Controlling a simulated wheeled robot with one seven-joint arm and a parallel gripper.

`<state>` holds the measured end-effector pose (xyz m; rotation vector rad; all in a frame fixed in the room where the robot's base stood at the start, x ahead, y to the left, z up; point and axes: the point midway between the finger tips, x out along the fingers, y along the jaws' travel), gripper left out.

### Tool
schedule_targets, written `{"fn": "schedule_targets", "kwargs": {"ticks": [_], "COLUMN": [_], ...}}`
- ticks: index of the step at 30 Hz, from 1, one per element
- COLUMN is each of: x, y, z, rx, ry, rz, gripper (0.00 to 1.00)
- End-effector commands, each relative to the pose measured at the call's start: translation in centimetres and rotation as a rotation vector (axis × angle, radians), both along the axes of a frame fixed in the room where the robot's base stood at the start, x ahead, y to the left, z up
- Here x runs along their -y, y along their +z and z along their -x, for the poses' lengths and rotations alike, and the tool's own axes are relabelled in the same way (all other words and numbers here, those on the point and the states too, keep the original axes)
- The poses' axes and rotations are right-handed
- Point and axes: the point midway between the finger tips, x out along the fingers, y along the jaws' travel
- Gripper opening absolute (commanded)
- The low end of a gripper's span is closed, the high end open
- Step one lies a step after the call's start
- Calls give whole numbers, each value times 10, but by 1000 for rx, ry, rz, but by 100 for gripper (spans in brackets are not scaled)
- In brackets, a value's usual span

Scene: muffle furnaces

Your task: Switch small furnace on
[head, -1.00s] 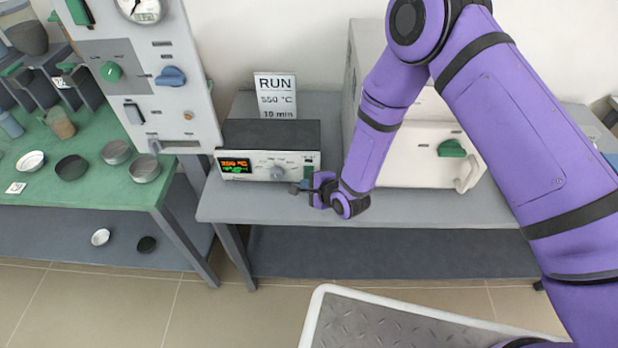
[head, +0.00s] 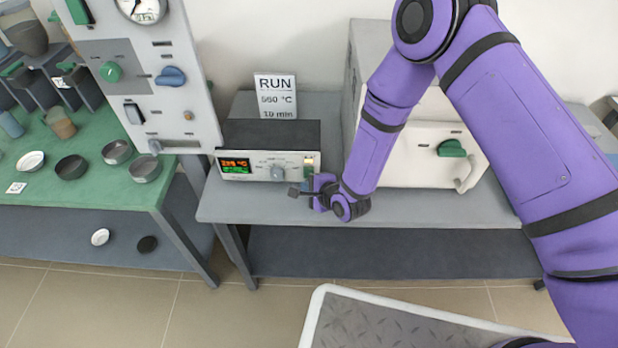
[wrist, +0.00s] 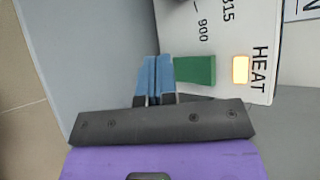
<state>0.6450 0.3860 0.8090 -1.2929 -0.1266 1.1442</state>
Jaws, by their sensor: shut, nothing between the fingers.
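The small furnace's control box (head: 269,134) stands on the grey table, with a lit display (head: 235,166) and a grey knob (head: 277,172) on its white front. In the wrist view, its green switch (wrist: 195,77) sits beside a lit yellow lamp (wrist: 240,69) marked HEAT. The lamp also glows in the head view (head: 308,160). The white furnace body (head: 420,155) with a green handle stands to the right, partly behind my arm. My gripper (wrist: 158,62) is shut and empty, its blue fingers just left of the switch in the wrist view. I cannot tell whether they touch it.
A sign reading RUN (head: 276,96) stands behind the control box. A taller grey panel (head: 150,80) with a gauge and knobs stands on the green table at left, near several dishes. The grey table's front strip (head: 255,205) is clear left of my gripper.

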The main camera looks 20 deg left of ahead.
Motion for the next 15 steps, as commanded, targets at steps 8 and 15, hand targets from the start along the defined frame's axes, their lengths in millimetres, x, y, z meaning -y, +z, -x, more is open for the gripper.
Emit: {"fn": "schedule_targets", "kwargs": {"ticks": [8, 15], "x": [0, 3], "y": [0, 1], "z": [2, 12], "rx": [1, -1], "ry": [1, 1], "rz": [0, -2], "gripper": [0, 0]}}
